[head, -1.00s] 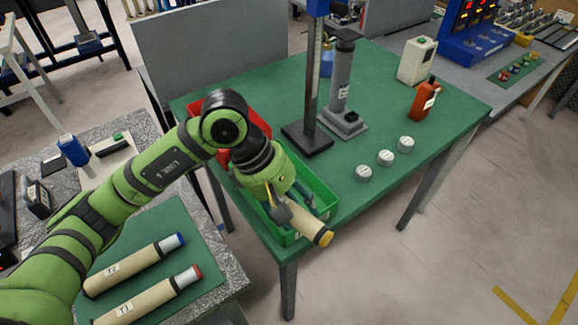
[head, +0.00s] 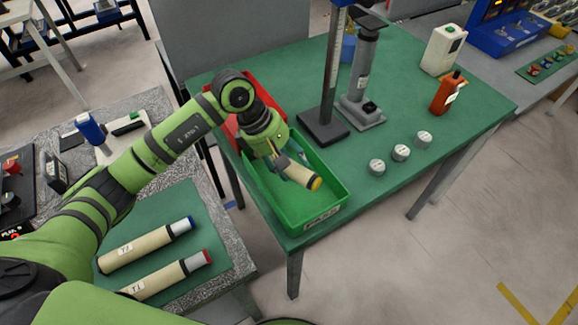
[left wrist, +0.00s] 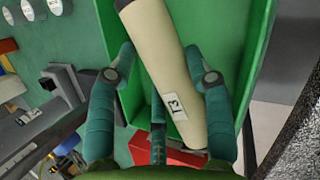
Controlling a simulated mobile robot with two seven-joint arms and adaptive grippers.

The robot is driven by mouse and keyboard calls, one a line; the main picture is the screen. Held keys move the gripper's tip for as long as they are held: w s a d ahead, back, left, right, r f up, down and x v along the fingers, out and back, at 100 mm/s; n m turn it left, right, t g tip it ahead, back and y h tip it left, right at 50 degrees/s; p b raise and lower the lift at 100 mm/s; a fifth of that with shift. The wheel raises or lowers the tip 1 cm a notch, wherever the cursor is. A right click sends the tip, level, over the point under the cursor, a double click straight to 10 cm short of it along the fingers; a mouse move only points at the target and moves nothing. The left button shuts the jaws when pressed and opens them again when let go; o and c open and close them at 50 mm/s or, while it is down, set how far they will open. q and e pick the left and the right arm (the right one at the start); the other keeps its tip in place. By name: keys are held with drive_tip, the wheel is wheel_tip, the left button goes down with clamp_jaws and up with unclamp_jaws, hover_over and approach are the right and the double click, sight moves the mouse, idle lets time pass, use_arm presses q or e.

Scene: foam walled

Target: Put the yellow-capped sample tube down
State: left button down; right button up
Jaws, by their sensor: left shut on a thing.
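The yellow-capped sample tube (head: 300,173) is a cream cylinder, held by my left gripper (head: 283,157). Its yellow cap points to the lower right, over the inside of the green bin (head: 297,228) on the green table. The green bin's wall (left wrist: 256,45) runs alongside. The gripper is shut on the tube. I cannot tell whether the tube touches the bin floor. My right gripper is not in view.
A red bin (head: 262,90) stands behind the green one. A dark stand (head: 324,128), a grey instrument (head: 362,113), several white-grey lidded pots (head: 400,152) and an orange bottle (head: 445,95) stand to the right. Two tubes, blue-capped (head: 147,248) and red-capped (head: 167,278), lie on the left bench.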

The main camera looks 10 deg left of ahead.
sight(289, 171)
use_arm(q)
wheel_tip(289, 171, down, 3)
drive_tip(key=shift+p, duration=0.75)
drive_tip(key=shift+f, duration=0.4)
drive_tip(key=shift+f, duration=0.15)
drive_tip(key=c, duration=0.5)
unclamp_jaws()
